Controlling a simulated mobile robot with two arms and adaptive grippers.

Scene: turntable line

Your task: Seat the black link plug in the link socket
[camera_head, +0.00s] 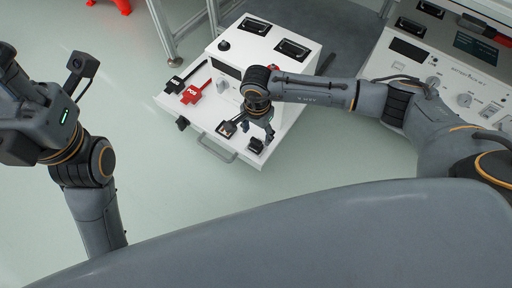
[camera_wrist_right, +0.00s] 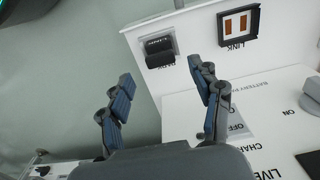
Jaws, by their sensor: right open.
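The black link plug (camera_wrist_right: 160,45), lettered LINK, sits in a holder near the edge of the white panel; in the head view it is the small dark block (camera_head: 256,145) near the front corner. The link socket (camera_wrist_right: 238,25) is a black frame with two copper contacts, empty, right of the plug in the wrist view; it also shows in the head view (camera_head: 228,128). My right gripper (camera_head: 258,127) is open and empty above the panel. Its fingertips (camera_wrist_right: 162,70) lie either side of the plug's line, short of it. My left gripper's fingers are not discernible.
The white cart (camera_head: 222,139) also carries a red tag-like handle (camera_head: 192,94), a black one (camera_head: 175,84) and a raised box (camera_head: 256,60) with dark windows. A white console (camera_head: 440,75) stands at right.

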